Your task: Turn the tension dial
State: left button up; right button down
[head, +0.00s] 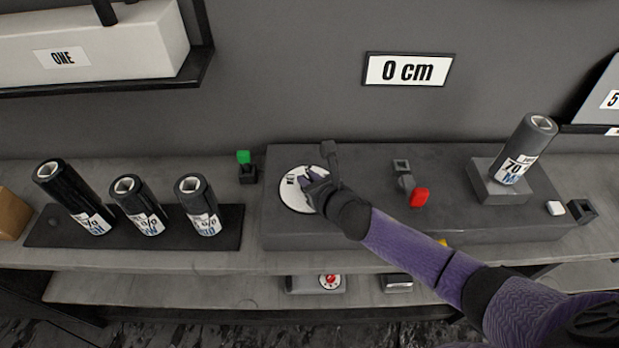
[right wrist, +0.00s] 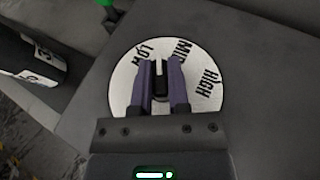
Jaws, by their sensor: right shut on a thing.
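The tension dial is a round white plate (head: 291,199) on the left part of a dark grey machine block. In the right wrist view the dial plate (right wrist: 124,84) carries the words LOW, MID and HIGH around its upper edge. A dark knob with a pale stripe (right wrist: 159,69) stands at its middle. My right gripper (head: 308,181) is over the dial and shut on this knob; its purple fingers (right wrist: 161,84) sit on either side of it. The gripper hides the lower part of the plate. My left gripper is not in view.
The machine block (head: 350,222) also bears a red-ended lever (head: 419,197) and a film roll (head: 526,150) on a raised stand. Several film rolls stand on a dark tray (head: 232,238) at left. A green-topped switch (head: 243,158) stands behind. A sign (head: 408,70) reads 0 cm.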

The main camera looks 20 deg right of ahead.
dwell(0.3)
jog(key=shift+a+m+h, duration=0.1)
jog(key=shift+m+h, duration=0.6)
jog(key=shift+h, duration=0.1)
jog(key=m+h, duration=0.3)
jog(key=shift+h, duration=0.3)
jog(key=shift+m+h, duration=0.6)
jog(key=shift+h, duration=0.3)
